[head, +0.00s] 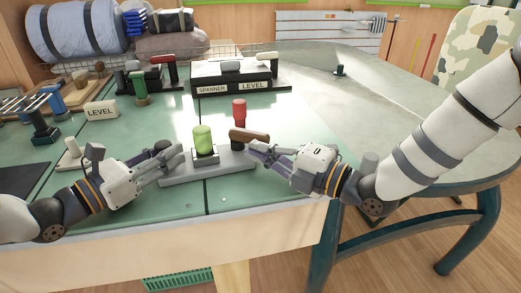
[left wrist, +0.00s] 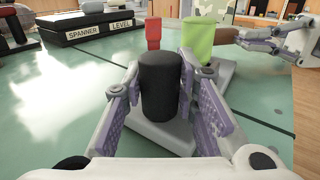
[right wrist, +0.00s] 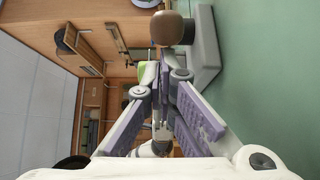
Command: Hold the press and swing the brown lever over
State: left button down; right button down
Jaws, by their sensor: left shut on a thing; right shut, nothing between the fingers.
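The press has a grey base (head: 210,172) carrying a green cylinder (head: 204,138), a black handle (head: 163,145) at its left end and a brown lever (head: 249,136) at its right. My left gripper (head: 178,158) is shut on the black handle, which stands between its purple pads in the left wrist view (left wrist: 160,85). My right gripper (head: 260,152) is shut and empty beside the press's right end, its tips close to the brown lever. In the right wrist view the lever's brown end (right wrist: 172,28) lies just beyond the fingertips. Whether they touch is unclear.
A red post (head: 239,110) stands behind the green cylinder. Boxes labelled "SPANNER LEVEL" (head: 236,88) and a "LEVEL" block (head: 101,111) sit further back. The green table's front edge is close below; its surface right of the press is mostly clear.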

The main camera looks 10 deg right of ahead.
pick_arm(q)
jog(key=shift+f, duration=0.15)
pick_arm(e)
jog(key=shift+w+d, duration=0.45)
jog(key=shift+s, duration=0.1)
jog(key=s, duration=0.1)
jog(key=s+a, duration=0.1)
jog(key=shift+s+a, duration=0.25)
jog(key=shift+s, duration=0.15)
pick_arm(q)
jog(key=shift+a, duration=0.1)
pick_arm(e)
jog(key=shift+s+d, duration=0.45)
jog(key=shift+s, duration=0.4)
jog(key=d+v, duration=0.1)
jog(key=v, duration=0.7)
jog(key=shift+w, duration=0.25)
pick_arm(q)
jog(key=c, duration=1.2)
grip_release()
pick_arm(e)
jog(key=shift+d, duration=0.1)
